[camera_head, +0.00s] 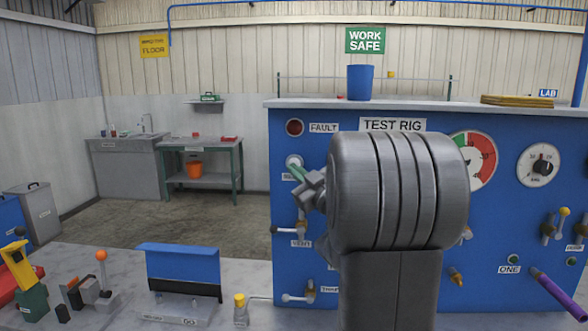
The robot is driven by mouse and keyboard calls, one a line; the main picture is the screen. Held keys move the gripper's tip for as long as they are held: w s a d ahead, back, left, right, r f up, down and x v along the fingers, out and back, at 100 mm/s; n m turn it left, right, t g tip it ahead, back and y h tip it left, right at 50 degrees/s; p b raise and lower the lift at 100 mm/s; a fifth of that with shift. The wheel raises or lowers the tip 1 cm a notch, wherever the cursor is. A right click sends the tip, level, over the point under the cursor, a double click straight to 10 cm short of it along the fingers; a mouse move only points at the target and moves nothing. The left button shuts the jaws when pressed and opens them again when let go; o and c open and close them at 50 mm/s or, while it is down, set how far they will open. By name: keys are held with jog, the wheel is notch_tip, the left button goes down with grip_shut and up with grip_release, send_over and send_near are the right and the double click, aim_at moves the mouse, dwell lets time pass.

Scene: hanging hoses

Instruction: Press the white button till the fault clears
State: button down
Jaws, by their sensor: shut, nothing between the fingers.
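The white button (293,160) is a round pale button on the left of the blue test rig panel (287,268), with a small, partly covered label under it. A dark red lamp (294,127) sits above it, next to the FAULT label (323,128); it looks dull, with no clear glow. My grey arm hides the middle of the panel.
Valve levers (291,229) stick out below the button. A grey bench in front holds a blue plate stand (180,266), an orange-knobbed lever (101,256) and a yellow-capped post (240,300). Open floor lies behind at left.

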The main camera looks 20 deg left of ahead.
jog(key=shift+s, duration=0.15)
jog(key=shift+s, duration=0.1)
jog(key=s+b, duration=0.1)
jog(key=s, duration=0.1)
jog(key=s+d+b, duration=0.1)
jog(key=s, duration=0.1)
jog(key=shift+s+d, duration=0.15)
jog(key=shift+s, duration=0.2)
jog(key=shift+w, duration=0.15)
jog(key=s+p, duration=0.1)
jog(key=s, duration=0.1)
jog(key=s+d+p, duration=0.1)
jog(key=s, duration=0.1)
dwell(1.1)
